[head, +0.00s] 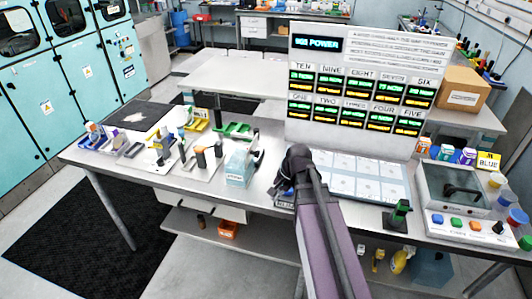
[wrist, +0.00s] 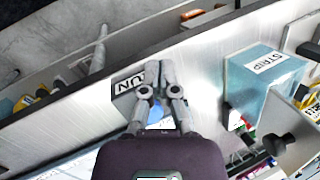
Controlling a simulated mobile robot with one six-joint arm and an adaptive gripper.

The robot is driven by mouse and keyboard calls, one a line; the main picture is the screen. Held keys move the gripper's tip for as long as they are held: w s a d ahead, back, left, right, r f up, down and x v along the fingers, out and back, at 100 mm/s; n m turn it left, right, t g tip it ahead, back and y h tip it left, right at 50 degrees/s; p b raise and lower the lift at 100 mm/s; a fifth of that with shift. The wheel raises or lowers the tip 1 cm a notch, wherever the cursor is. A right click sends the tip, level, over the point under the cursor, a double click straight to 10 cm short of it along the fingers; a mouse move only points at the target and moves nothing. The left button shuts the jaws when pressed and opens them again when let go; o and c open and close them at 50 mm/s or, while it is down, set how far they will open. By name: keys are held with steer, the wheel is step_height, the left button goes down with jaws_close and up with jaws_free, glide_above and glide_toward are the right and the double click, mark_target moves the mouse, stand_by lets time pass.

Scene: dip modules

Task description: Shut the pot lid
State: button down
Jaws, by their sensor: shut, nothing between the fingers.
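A light-blue box labelled STRIP (wrist: 258,85) is on the bench, right of my gripper in the wrist view. In the head view the box (head: 238,168) stands near the bench's front edge, left of my arm. A pale flap with a black knob, seemingly its lid (wrist: 300,150), stands open at its side, partly cut off by the frame edge. My gripper (wrist: 155,68) is shut and empty, fingertips together, over the bench front near a label reading RUN. In the head view my gripper (head: 284,190) is mostly hidden by my arm.
A blue button (wrist: 155,112) lies under my fingers. A tall display panel (head: 365,90) stands behind my arm, with a white sloped board (head: 340,178) before it. A grey device with a handle (head: 430,178) is at right. Small tools on stands (head: 205,160) fill the left.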

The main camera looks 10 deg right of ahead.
mark_target(256, 152)
steer(key=w+d+r+m+t+y+p, duration=0.3)
steer(key=w+d+r+m, duration=0.6)
steer(key=m, duration=0.6)
steer(key=d+r+t+y, duration=0.1)
steer(key=d+y, duration=0.1)
steer(key=shift+w+d+t+y, duration=0.2)
steer(key=shift+w+t+y, duration=0.1)
steer(key=shift+w, duration=0.1)
steer(key=a+r+b+x, duration=0.1)
steer(key=b+x, duration=0.4)
steer(key=x, duration=0.8)
steer(key=shift+w+a+r, duration=0.15)
steer(key=shift+w+r, duration=0.2)
steer(key=shift+r, duration=0.4)
